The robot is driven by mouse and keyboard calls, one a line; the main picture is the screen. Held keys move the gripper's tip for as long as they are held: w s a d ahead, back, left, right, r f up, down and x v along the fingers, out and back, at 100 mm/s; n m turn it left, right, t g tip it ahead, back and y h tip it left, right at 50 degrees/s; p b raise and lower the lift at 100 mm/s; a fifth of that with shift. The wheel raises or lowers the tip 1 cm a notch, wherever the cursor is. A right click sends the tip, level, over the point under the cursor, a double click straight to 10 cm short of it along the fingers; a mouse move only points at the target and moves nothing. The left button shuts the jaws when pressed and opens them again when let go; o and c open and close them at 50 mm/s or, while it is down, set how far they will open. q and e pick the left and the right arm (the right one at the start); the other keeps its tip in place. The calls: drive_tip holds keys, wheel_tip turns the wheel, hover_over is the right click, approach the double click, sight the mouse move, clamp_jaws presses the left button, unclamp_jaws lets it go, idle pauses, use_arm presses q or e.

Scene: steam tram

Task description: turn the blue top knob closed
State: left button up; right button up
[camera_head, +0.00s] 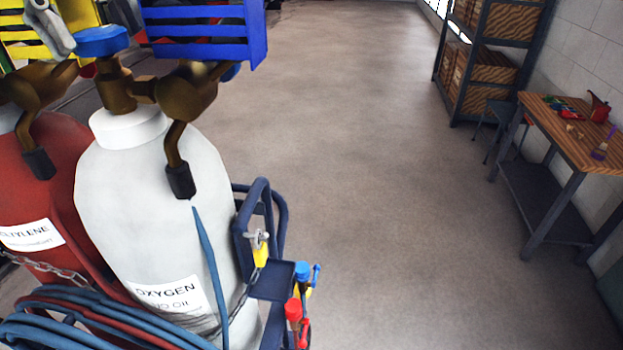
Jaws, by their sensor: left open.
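The blue top knob (101,41) is a round blue handwheel on the brass valve (117,88) of the white oxygen cylinder (150,185), at the upper left of the head view. My left gripper (52,38) is grey and is cut off by the top edge. It is open and sits just left of the knob, over the red cylinder's side. I cannot tell whether it touches the knob. My right gripper is not in view.
A red acetylene cylinder (55,175) stands left of the white one. Hoses (70,310) and a chain cross in front. A workbench (570,140) and shelf stand right; the floor between is clear.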

use_arm(q)
drive_tip(key=shift+n+t+h, duration=0.3)
drive_tip(key=shift+n+t, duration=0.2)
drive_tip(key=shift+n, duration=0.9)
